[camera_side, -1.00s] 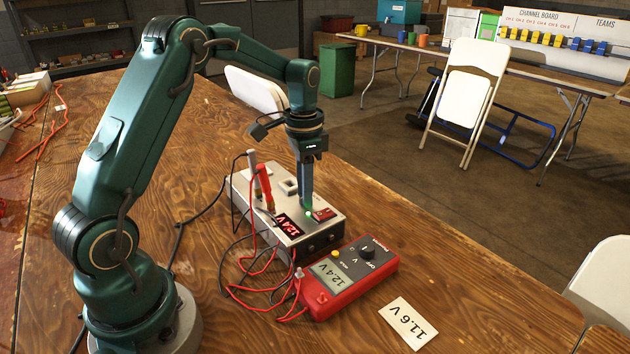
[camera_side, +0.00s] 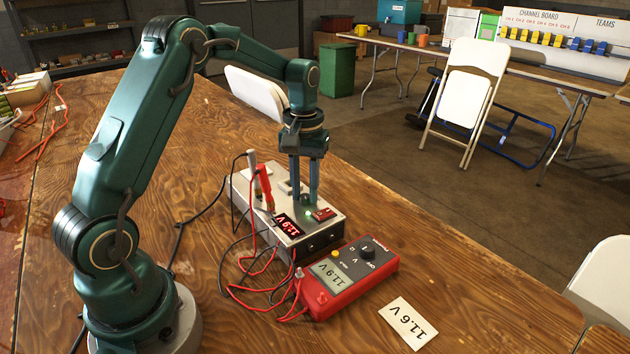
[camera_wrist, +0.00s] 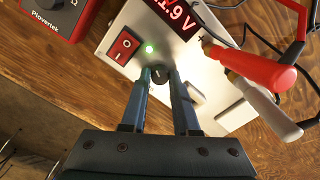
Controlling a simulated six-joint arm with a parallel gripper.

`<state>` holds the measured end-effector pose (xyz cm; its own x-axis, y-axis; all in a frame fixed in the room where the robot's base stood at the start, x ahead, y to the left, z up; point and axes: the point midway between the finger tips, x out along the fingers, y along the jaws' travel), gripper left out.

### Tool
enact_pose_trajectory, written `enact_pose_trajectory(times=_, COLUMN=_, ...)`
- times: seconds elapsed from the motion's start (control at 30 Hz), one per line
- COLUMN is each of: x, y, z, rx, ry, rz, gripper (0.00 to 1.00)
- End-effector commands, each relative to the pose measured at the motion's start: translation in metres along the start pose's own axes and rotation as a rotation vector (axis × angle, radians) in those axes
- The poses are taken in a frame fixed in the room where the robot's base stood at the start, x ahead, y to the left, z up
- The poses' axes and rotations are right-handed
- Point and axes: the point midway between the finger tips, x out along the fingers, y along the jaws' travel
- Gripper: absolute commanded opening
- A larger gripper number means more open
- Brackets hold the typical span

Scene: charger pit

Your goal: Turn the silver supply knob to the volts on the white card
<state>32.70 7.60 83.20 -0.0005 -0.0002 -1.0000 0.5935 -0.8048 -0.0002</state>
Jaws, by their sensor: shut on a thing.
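The supply box (camera_side: 240,200) is a silver box on the wooden table, and its red display (camera_side: 287,226) reads 11.9 V. Its knob (camera_wrist: 159,73) looks dark in the wrist view and stands between my fingertips. My gripper (camera_side: 304,198) points down at the box top, shut on the knob; in the wrist view the fingertips (camera_wrist: 161,75) touch its two sides. The fingers mostly hide the knob in the side view. The red multimeter (camera_side: 348,278) in front of the box also shows 11.9 V. The white card (camera_side: 408,323) reads 11.6 V.
A red rocker switch (camera_wrist: 125,46) and a lit green lamp (camera_wrist: 149,48) sit close to the knob. Red and white-grey plugs (camera_wrist: 255,66) stand on the box, with loose leads (camera_side: 243,290) running to the multimeter.

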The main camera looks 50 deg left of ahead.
Motion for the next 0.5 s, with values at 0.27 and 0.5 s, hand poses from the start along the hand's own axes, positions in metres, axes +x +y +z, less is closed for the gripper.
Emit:
enact_pose_trajectory(times=0.27, x=-0.0013, y=0.0004, z=-0.0009, rx=-0.229, ry=0.004, rz=0.003, gripper=0.0)
enact_pose_trajectory(times=0.5, x=-0.0013, y=0.0004, z=-0.0009, rx=-0.366, ry=0.004, rz=0.003, gripper=0.0)
